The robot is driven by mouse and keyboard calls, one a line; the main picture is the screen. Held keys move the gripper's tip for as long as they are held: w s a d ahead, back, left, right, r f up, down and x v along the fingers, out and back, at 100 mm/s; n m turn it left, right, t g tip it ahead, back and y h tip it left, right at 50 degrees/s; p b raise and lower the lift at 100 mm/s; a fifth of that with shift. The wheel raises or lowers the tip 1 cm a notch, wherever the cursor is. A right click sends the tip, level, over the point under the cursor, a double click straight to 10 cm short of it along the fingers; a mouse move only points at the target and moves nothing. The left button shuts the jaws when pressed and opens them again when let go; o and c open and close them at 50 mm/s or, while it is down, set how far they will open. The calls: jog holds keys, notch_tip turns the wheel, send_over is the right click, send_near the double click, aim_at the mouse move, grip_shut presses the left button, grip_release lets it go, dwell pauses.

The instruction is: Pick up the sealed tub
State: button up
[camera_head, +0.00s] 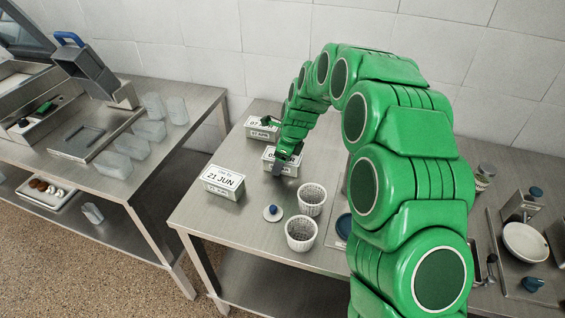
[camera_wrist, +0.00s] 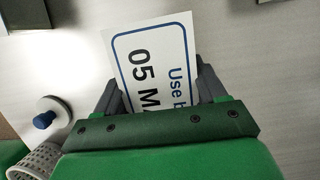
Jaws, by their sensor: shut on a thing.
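A pale tub with a white date label (camera_head: 268,154) stands on the right steel table, partly hidden by my gripper (camera_head: 284,168). In the wrist view its label (camera_wrist: 155,60) reads "Use b… 05 MA…" and lies between the two dark fingers of my gripper (camera_wrist: 163,88). My gripper is shut on this tub from above. A second tub (camera_head: 222,182), labelled 21 JUN, stands in front and to the left of it. A third tub (camera_head: 260,128), with a label starting 07, stands behind. I cannot tell whether the held tub is off the table.
Two white perforated baskets (camera_head: 312,198) (camera_head: 301,234) stand near the table front. A white disc with a blue knob (camera_head: 272,212) lies beside them. A white bowl (camera_head: 525,242) is far right. Clear containers (camera_head: 150,130) stand on the left table (camera_head: 85,185), across a floor gap.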

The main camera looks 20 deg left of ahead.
jog(key=shift+r, duration=0.45)
notch_tip(320, 180, up, 2)
jog(key=shift+r, duration=0.1)
jog(key=s+d+r, duration=0.7)
jog(key=s+r, duration=0.3)
jog(key=s, duration=0.2)
jog(key=w+d, duration=0.4)
jog(key=w, duration=0.5)
jog(key=w+d, duration=0.3)
jog(key=w, duration=0.7)
jog(key=shift+w+a+f, duration=0.65)
jog(key=shift+w+f, duration=0.85)
jog(key=shift+w, duration=0.55)
jog(key=shift+w+a+f, duration=0.6)
jog(key=shift+w+f, duration=0.95)
jog(key=shift+w, duration=0.55)
jog(key=shift+w+a+f, duration=0.65)
jog(key=shift+w+f, duration=0.85)
jog(key=shift+w, duration=0.55)
